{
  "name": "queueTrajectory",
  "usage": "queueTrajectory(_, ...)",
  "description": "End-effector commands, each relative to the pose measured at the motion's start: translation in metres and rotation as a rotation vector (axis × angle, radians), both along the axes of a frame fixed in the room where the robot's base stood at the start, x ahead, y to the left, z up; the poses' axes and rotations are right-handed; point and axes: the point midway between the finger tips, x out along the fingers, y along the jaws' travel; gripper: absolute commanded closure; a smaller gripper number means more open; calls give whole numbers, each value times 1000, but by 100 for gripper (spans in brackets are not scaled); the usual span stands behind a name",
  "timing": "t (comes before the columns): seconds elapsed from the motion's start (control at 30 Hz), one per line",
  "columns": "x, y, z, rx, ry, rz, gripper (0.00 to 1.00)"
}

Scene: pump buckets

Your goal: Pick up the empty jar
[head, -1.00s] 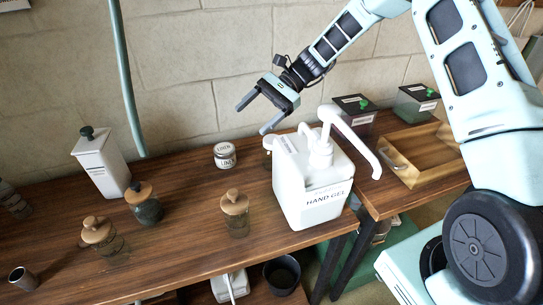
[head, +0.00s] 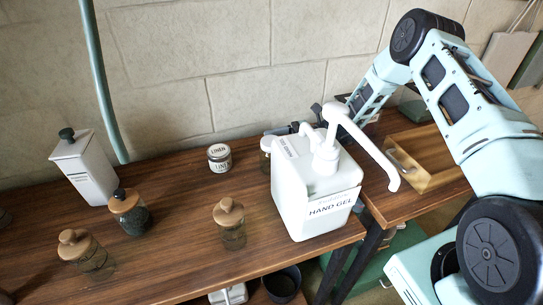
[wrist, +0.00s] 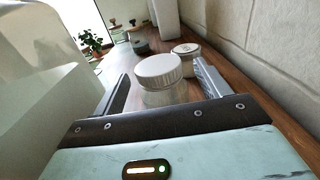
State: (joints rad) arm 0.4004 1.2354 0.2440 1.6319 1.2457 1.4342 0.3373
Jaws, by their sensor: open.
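A clear, empty-looking jar with a white screw lid (wrist: 159,72) stands upright on the wooden table in the wrist view. My gripper (wrist: 162,78) is open, with one finger on each side of this jar; the jar shows between the fingers, and I cannot tell if either finger touches it. In the head view the jar (head: 267,148) is partly hidden behind the white hand gel dispenser (head: 312,190). Most of my gripper is hidden behind the dispenser there.
A small labelled candle (head: 219,158) stands left of the jar, and the wall is close behind. Wooden-lidded jars (head: 230,225) (head: 128,213) (head: 88,254) and a white canister (head: 84,168) stand farther left. A wooden tray (head: 415,170) lies right of the dispenser.

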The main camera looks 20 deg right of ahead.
Motion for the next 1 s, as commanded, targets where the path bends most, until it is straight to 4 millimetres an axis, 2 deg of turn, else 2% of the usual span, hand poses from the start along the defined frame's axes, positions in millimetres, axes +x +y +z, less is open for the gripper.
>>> queueTrajectory(0.1, 0, 22, 3, 1, 2, 5, 25)
queueTrajectory(0.23, 1, 37, 1, 0, 1, 4, 25)
queueTrajectory(0.53, 1, 42, 0, -1, 0, 2, 25)
queueTrajectory(0.57, 1, 42, 0, -1, 0, 2, 30)
queueTrajectory(0.73, 1, 42, 0, -1, 0, 2, 78)
queueTrajectory(1.0, 2, 42, 2, 0, -1, 2, 79)
